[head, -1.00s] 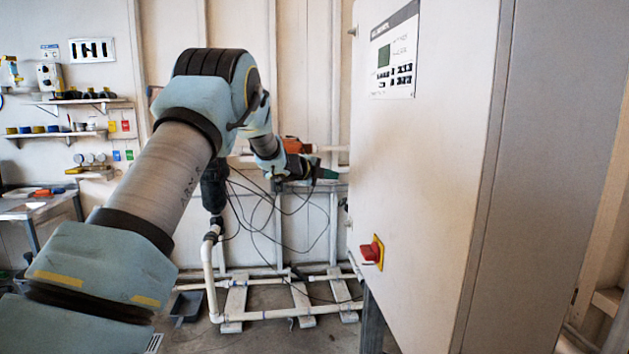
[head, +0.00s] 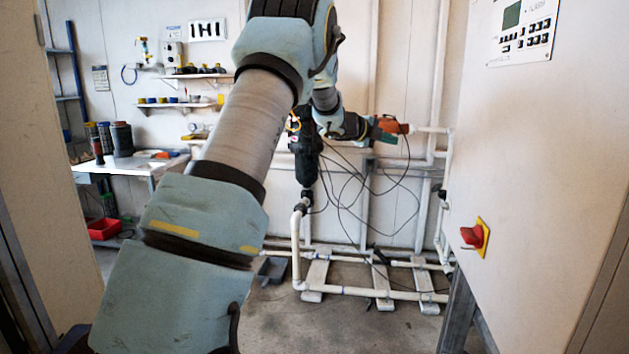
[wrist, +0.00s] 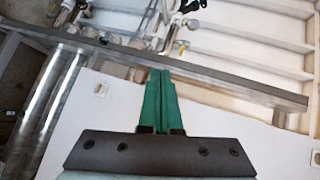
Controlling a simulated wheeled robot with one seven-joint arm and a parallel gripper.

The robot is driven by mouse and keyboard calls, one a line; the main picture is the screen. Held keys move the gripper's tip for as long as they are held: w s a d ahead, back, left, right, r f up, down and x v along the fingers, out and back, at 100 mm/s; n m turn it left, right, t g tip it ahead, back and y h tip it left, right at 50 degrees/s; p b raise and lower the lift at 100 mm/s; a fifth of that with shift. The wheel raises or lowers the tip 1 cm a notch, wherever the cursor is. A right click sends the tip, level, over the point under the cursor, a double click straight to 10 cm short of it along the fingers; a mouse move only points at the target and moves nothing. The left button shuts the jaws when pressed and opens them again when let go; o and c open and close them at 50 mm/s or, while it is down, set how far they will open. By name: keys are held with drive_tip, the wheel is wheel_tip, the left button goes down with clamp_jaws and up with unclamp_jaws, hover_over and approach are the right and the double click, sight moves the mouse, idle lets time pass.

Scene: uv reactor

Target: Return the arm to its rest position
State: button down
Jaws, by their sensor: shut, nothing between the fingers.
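My arm reaches up from the bottom of the head view and bends over toward the pipework at the back. My gripper (head: 387,137) is small and partly hard to make out there, close in the picture to an orange part (head: 394,125) on the pipes. I cannot tell its distance from that part. In the wrist view, the two green fingers of my gripper (wrist: 160,73) lie together, shut with nothing between them. Beyond them are a grey metal bar, pale panels and pipe fittings.
A tall pale cabinet (head: 535,190) with a red knob (head: 472,236) on a yellow plate stands at right. White pipes (head: 345,291) and loose black cables run along the back wall. A workbench (head: 128,164) and shelves are at left. Some floor (head: 350,325) is clear.

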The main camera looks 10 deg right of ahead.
drive_tip(key=a+f+n+t+y, duration=0.2)
drive_tip(key=a+n+t+y, duration=0.3)
drive_tip(key=a+n, duration=0.9)
drive_tip(key=s+a+f+n+g+y, duration=0.25)
drive_tip(key=s+a+f, duration=0.2)
drive_tip(key=a, duration=0.35)
drive_tip(key=s+a+f+n+g+y, duration=0.1)
drive_tip(key=s+a+f+n+y, duration=0.25)
drive_tip(key=s+a, duration=0.35)
drive_tip(key=s+a+f+n+g, duration=0.2)
drive_tip(key=s+a+n, duration=0.1)
drive_tip(key=s, duration=0.5)
drive_tip(key=s+a+f+n+g+y, duration=0.1)
drive_tip(key=s+a+f+n+g, duration=0.1)
drive_tip(key=s, duration=0.6)
drive_tip(key=s+a+f+n+g, duration=0.2)
drive_tip(key=s+a+f+n, duration=0.1)
drive_tip(key=s, duration=0.5)
drive_tip(key=shift+s+a+f+n+y, duration=0.15)
drive_tip(key=shift+a+f+n+y, duration=0.15)
drive_tip(key=shift+a+y, duration=0.15)
drive_tip(key=c, duration=1.6)
unclamp_jaws()
drive_tip(key=shift+g, duration=0.25)
